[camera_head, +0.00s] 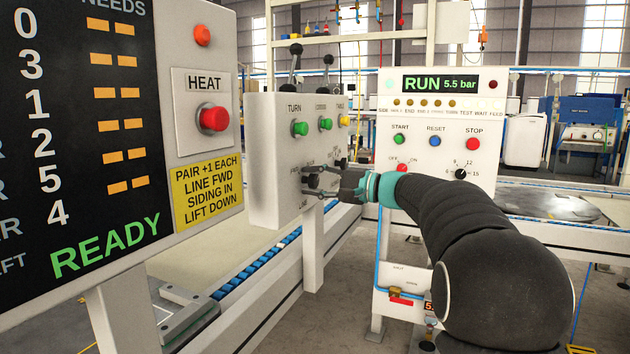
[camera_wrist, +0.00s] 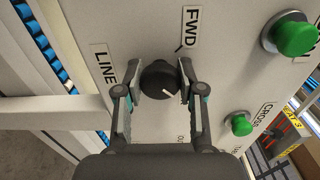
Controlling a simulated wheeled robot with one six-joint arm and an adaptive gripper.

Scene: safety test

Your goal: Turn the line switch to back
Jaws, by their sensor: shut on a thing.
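The line switch is a black round knob (camera_wrist: 158,80) with a short white mark, on the pale panel of the control box. The printed LINE label (camera_wrist: 104,66) is at its left and FWD (camera_wrist: 190,28) is above it to the right in the wrist view. The white mark points down and right, away from FWD. My gripper (camera_wrist: 160,84) has a finger on each side of the knob and is shut on it. In the head view, my gripper (camera_head: 328,182) reaches the lower part of the control box (camera_head: 270,165); it partly hides the knob there.
Green buttons (camera_wrist: 240,125) sit right of the knob in the wrist view. A yellow sign (camera_head: 206,192) reads LINE FWD, SIDING IN, LIFT DOWN. A red HEAT button (camera_head: 213,119) is at left. The RUN panel (camera_head: 436,130) stands behind my arm.

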